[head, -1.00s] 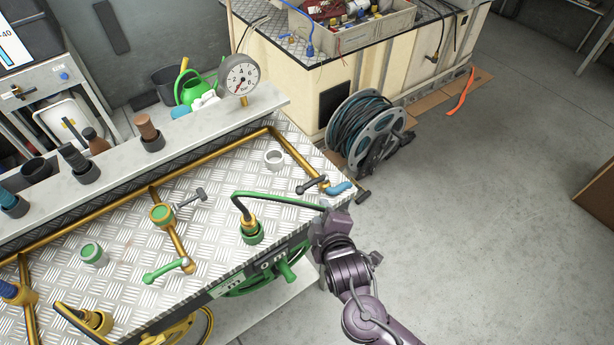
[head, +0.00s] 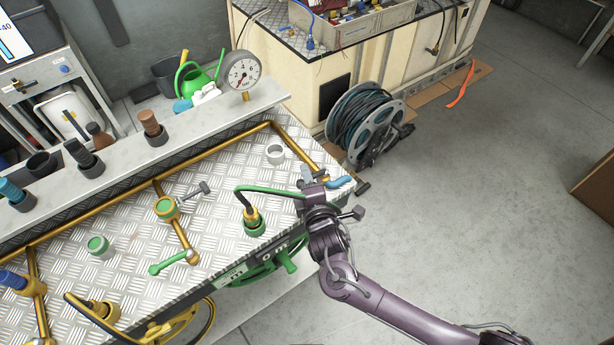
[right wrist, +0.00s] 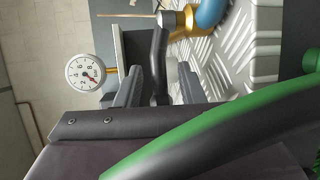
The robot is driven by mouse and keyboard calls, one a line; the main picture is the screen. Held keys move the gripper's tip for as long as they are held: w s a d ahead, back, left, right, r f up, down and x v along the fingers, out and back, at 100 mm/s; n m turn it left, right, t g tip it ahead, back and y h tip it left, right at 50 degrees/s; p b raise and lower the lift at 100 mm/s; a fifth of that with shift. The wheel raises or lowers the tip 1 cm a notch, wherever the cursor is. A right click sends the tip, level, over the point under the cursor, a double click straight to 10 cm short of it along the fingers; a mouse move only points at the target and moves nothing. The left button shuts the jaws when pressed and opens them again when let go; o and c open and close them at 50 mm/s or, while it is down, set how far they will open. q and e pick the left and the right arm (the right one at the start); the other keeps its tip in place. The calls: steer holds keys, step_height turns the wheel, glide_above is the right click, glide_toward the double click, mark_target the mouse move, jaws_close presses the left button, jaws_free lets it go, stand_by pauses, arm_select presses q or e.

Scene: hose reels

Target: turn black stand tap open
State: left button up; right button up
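The tap's black lever handle (right wrist: 158,65) shows in the right wrist view between my two fingers, joined to a brass body (right wrist: 195,22) with a blue spout. In the head view the blue spout (head: 341,182) sits at the table's right corner, and the handle is largely hidden by my gripper. My right gripper (head: 312,176) is over the tap. In the right wrist view the gripper (right wrist: 160,86) is open, with a finger on each side of the handle and gaps visible. My left gripper is not in view.
A green and black hose (right wrist: 215,120) crosses close in front of the wrist camera. A pressure gauge (head: 241,73) stands behind on the ledge. A green-handled tap (head: 172,262) and a grey-handled one (head: 196,190) lie left.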

steer(key=shift+w, duration=0.1)
steer(key=shift+c, duration=0.4)
jaws_close()
steer(key=shift+w+f, duration=0.1)
